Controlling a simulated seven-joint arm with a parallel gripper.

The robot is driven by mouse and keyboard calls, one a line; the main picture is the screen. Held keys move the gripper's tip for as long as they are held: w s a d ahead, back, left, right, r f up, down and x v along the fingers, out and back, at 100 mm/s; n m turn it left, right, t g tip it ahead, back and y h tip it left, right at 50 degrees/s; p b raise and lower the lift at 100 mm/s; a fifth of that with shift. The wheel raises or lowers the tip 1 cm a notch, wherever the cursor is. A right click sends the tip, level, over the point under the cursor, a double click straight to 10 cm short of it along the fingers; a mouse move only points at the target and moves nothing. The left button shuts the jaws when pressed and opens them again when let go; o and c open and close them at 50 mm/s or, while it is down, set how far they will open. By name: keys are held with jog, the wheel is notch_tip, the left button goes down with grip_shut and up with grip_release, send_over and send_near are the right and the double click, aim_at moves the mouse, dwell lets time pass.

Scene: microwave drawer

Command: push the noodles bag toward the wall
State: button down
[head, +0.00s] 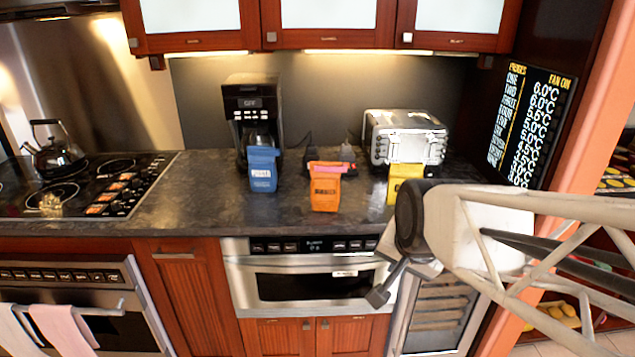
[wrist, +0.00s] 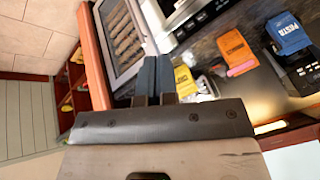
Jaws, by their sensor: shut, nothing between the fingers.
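Three upright bags stand on the dark counter: a blue bag (head: 262,169), an orange bag (head: 325,190) and a yellow bag (head: 404,186). The label print is too small to tell for sure which one is the noodles bag. The wall (head: 330,95) is behind the counter. My gripper (head: 377,297) is shut and empty, in front of the counter, overlapping the right of the microwave drawer in the picture. It touches no bag. In the wrist view my shut fingers (wrist: 153,72) show beside the yellow bag (wrist: 185,82), with the orange bag (wrist: 236,50) and blue bag (wrist: 288,34) further right.
A coffee maker (head: 252,105) stands behind the blue bag and a toaster (head: 404,135) behind the yellow one. Small dark and red items (head: 330,160) lie behind the orange bag. The stovetop (head: 85,185) is at the left. Bare counter (head: 215,200) lies left of the blue bag.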

aim_at(324, 190)
jog(key=w+a+f+m+t, duration=0.2)
jog(key=w+a+m+t, duration=0.1)
jog(key=w+m, duration=0.55)
jog(key=w+a+f+m+t, duration=0.25)
jog(key=w+m, duration=0.35)
jog(key=w, duration=0.6)
jog(key=w+a+f+m+t, duration=0.2)
jog(key=w+f+m+t, duration=0.1)
jog(key=m, duration=0.5)
jog(key=w+a+f+m+t+h, duration=0.1)
jog(key=w+a+f+m+t, duration=0.2)
jog(key=w+f+m+t, duration=0.1)
jog(key=shift+w+f+m, duration=0.55)
jog(key=shift+w+m, duration=0.55)
jog(key=shift+m, duration=0.75)
jog(key=shift+w, duration=0.1)
jog(key=shift+w+d, duration=0.15)
jog(key=shift+w, duration=3.3)
jog(key=shift+w+d, duration=0.15)
jog(key=shift+w, duration=3.3)
